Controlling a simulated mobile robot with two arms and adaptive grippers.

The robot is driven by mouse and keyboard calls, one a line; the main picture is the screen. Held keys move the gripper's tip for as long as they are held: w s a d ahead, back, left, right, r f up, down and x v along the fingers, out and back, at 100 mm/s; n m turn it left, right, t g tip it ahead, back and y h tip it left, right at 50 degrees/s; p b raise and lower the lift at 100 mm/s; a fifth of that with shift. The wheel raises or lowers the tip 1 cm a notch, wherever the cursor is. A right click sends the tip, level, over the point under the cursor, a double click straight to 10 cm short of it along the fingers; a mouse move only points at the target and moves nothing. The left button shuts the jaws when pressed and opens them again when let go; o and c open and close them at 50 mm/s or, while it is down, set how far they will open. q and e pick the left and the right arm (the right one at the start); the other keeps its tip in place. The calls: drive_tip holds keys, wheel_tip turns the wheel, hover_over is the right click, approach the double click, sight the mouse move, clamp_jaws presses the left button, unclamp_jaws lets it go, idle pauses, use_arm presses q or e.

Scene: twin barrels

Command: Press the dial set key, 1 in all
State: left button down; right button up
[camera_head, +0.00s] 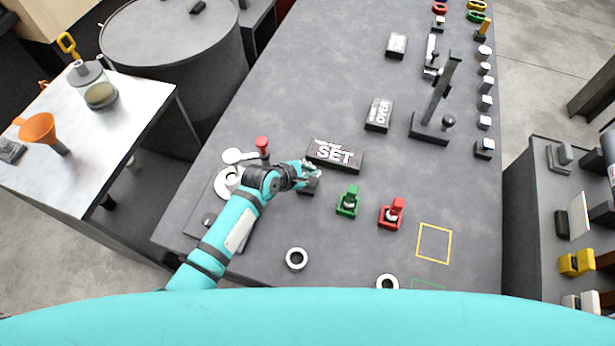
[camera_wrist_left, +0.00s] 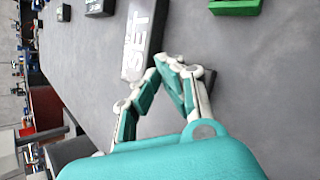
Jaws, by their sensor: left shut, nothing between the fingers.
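A black block with white lettering reading SET (camera_head: 347,165) lies on the grey table, near its middle. It also shows in the left wrist view (camera_wrist_left: 128,45), beside my fingers. A small dark block (camera_head: 309,188) is just in front of it, partly covered by my left gripper; I cannot tell if this is the key. My left gripper (camera_head: 313,170) is shut and empty, its fingertips at the near edge of the SET block and over the small block. In the left wrist view the fingertips (camera_wrist_left: 168,62) meet. Whether they touch anything cannot be told. My right gripper is not in view.
A green fixture (camera_head: 347,203) and a red fixture (camera_head: 392,213) stand to the right. A red-topped lever (camera_head: 262,143) stands left of the gripper. The OVER block (camera_head: 379,114) and a tall black stand (camera_head: 437,100) are farther back. Metal rings (camera_head: 296,259) lie nearer.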

use_arm(q)
drive_tip(key=shift+f, duration=0.15)
idle(0.3)
drive_tip(key=shift+f, duration=0.3)
idle(0.3)
drive_tip(key=shift+f, duration=0.55)
idle(0.5)
drive_tip(key=shift+r, duration=0.1)
drive_tip(key=shift+r+p, duration=0.9)
drive_tip(key=shift+p, duration=0.1)
wheel_tip(320, 180, up, 5)
drive_tip(key=p, duration=0.5)
drive_tip(key=shift+p, duration=0.35)
